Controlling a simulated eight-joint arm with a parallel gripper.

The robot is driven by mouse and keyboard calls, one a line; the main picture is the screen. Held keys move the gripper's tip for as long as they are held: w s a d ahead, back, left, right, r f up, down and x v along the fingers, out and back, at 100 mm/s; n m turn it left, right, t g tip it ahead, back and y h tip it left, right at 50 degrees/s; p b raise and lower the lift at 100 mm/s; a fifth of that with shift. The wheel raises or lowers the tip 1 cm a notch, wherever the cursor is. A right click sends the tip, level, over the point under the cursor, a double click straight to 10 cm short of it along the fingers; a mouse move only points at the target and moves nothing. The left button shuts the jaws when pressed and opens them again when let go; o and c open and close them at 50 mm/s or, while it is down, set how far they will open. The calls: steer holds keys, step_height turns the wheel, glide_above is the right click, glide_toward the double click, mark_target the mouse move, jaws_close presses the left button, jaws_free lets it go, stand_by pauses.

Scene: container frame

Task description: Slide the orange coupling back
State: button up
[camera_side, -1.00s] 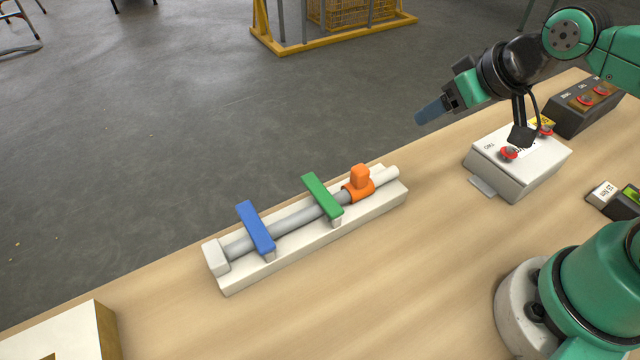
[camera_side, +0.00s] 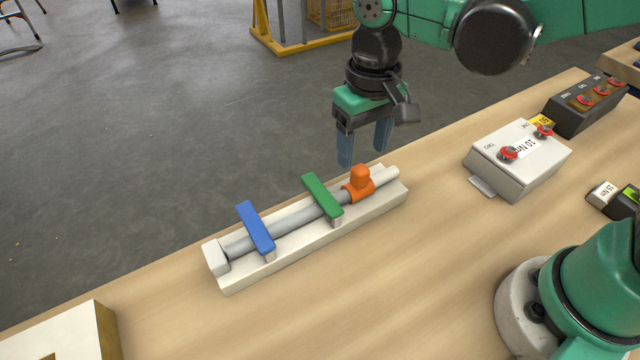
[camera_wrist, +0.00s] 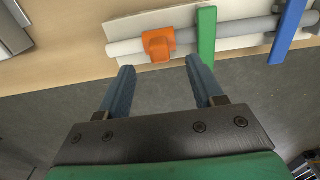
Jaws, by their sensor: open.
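The orange coupling (camera_side: 359,184) sits around the rod near the right end of the white rail base, with a raised orange knob. It also shows in the wrist view (camera_wrist: 158,45), beyond the fingertips and between their lines. My gripper (camera_side: 364,158) is open and empty, pointing down above and slightly behind the coupling; its fingertips also show in the wrist view (camera_wrist: 160,66). The grey rod (camera_side: 292,222) passes under a green bar (camera_side: 322,195) just left of the coupling and a blue bar (camera_side: 255,227) farther left.
The white rail base (camera_side: 310,241) lies along the table's far edge, with a white end block (camera_side: 215,256) at its left. A white box with red buttons (camera_side: 518,160) stands to the right. A pale box (camera_side: 62,335) is at front left. The table before the rail is clear.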

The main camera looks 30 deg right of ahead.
mark_target(361, 168)
steer(key=shift+f, duration=2.55)
jaws_close()
steer(key=shift+d, duration=0.1)
